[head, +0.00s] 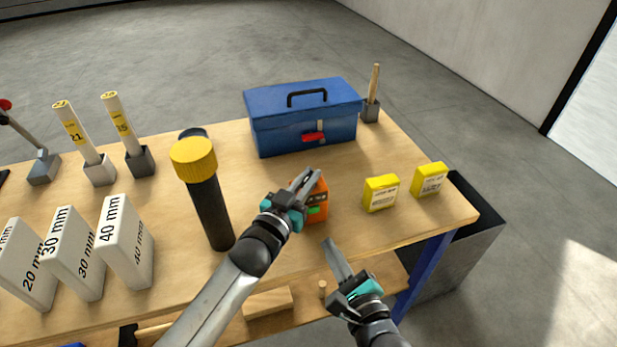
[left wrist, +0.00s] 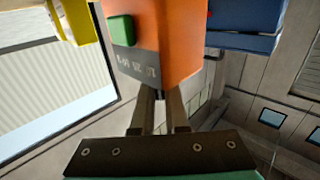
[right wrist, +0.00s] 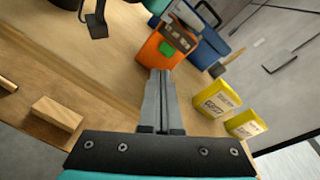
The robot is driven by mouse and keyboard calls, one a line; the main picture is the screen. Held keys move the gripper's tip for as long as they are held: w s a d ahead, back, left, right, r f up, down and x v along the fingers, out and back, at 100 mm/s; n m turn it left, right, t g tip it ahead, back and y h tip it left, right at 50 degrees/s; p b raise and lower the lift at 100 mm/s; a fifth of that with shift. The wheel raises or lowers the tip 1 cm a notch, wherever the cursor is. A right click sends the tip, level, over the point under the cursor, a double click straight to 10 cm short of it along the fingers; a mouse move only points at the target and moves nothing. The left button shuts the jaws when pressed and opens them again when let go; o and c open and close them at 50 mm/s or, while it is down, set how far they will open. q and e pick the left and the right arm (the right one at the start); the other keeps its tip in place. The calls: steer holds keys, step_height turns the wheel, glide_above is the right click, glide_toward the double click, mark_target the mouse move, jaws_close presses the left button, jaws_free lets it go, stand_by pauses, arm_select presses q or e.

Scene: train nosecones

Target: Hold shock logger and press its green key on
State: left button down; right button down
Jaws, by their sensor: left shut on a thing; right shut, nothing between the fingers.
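The shock logger is an orange box (head: 318,205) with a dark label band and a green key (head: 314,211) on its front face. In the head view it is partly hidden behind my left gripper (head: 312,178), which is shut on it. The left wrist view shows the orange body (left wrist: 170,40) and green key (left wrist: 121,30) close up, above the fingers. My right gripper (head: 329,242) is shut and empty, in front of the logger and lower. In the right wrist view its fingertips (right wrist: 160,75) point towards the logger (right wrist: 155,58), whose green key (right wrist: 170,47) faces them.
A blue toolbox (head: 300,120) stands behind the logger. Two yellow boxes (head: 381,193) (head: 429,179) stand to the right. A black tube with a yellow cap (head: 205,190) and white blocks (head: 125,245) stand left. The wooden table's (head: 425,220) right front edge is clear.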

mark_target(320, 220)
steer(key=shift+w+a+r+g, duration=0.1)
steer(key=shift+w+r+g, duration=0.05)
steer(key=shift+w+g, duration=0.45)
steer(key=g, duration=0.2)
steer(key=shift+s+r+g, duration=0.1)
steer(key=shift+g, duration=0.2)
steer(key=shift+w+a+r+g, duration=0.15)
steer(key=shift+w+a+g, duration=0.15)
steer(key=shift+w+g, duration=0.45)
steer(key=shift+w+a+r+g, duration=0.15)
steer(key=shift+w+a+g, duration=0.15)
steer(key=shift+w+g, duration=0.5)
steer(key=shift+w+a+r+g, duration=0.15)
steer(key=shift+w+a+g, duration=0.25)
steer(key=shift+w, duration=0.6)
steer(key=shift+w+d, duration=0.1)
